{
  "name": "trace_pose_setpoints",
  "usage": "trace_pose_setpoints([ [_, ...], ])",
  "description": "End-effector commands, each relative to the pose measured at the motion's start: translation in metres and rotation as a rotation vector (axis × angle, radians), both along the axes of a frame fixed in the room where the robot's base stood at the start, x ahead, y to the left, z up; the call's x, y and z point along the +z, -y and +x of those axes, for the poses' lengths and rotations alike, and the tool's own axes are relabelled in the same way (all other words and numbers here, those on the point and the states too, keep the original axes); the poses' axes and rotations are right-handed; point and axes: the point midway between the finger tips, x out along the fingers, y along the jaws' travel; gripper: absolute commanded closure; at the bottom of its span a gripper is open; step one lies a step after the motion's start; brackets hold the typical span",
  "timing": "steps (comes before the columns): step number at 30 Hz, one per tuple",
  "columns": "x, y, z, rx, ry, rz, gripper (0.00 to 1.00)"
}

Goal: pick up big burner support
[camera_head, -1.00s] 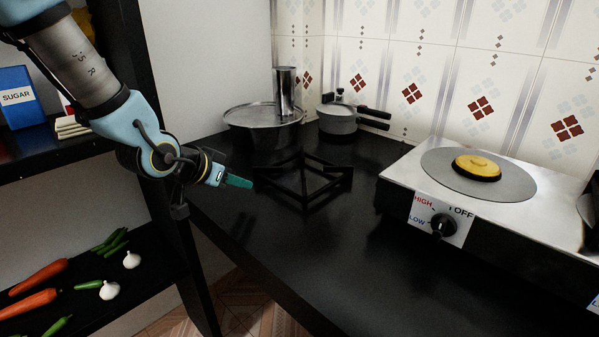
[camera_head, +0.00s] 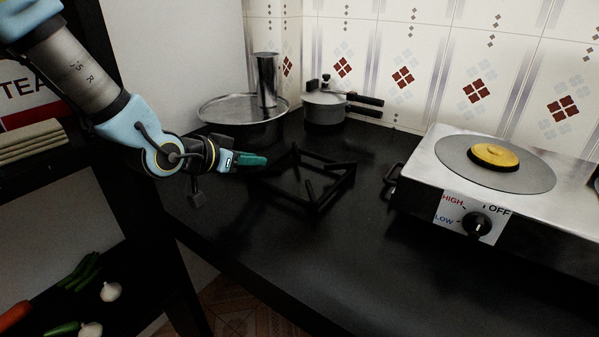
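The big burner support is a black square metal frame (camera_head: 335,187) with short inward prongs. It lies on the black counter, in front of the pots and left of the stove. My gripper (camera_head: 262,160), with teal fingertips, is at the frame's left corner and points right. The tips overlap the frame's back left part in the picture; I cannot tell whether they touch it. The fingers show edge-on, so I cannot tell whether they are open or shut. The stove (camera_head: 437,160) has a yellow-topped burner (camera_head: 494,154) on a grey disc and a knob (camera_head: 476,224).
A wide metal pan (camera_head: 222,112) with a tall steel cylinder (camera_head: 267,80) stands behind my gripper. A pressure cooker (camera_head: 324,107) stands beside it, handles pointing right. A dark shelf with vegetables is at the left. The front of the counter (camera_head: 330,265) is clear.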

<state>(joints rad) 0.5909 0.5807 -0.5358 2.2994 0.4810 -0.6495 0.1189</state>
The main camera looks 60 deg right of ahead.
Motion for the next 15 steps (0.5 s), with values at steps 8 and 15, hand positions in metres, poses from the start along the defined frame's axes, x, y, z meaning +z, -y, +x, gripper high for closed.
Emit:
trace_pose_setpoints([
  [8,-0.012,0.020,-0.001,0.000,-0.001,0.001,0.78],
  [15,-0.029,0.049,-0.001,-0.001,0.000,0.000,0.78],
])
